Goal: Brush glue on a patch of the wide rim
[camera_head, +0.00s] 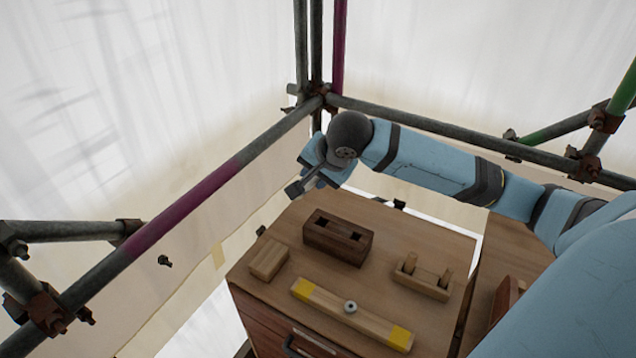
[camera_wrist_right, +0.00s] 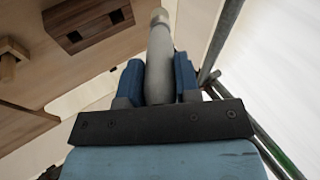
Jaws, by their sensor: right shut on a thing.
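My right gripper (camera_head: 318,178) is at the end of the arm that comes in from the right, beyond the far left edge of the wooden bench top. A grey end of this tool (camera_head: 294,189) shows beside the gripper in the head view. I cannot make out bristles or glue. I cannot identify a wide rim in either view. My left gripper is not in view.
The bench top (camera_head: 400,235) holds a dark slotted block (camera_head: 338,237), a small pale block (camera_head: 268,259), a pale bar with yellow ends (camera_head: 350,315) and a block with two pegs (camera_head: 423,277). Scaffold poles (camera_head: 440,125) run behind my right arm and on the left.

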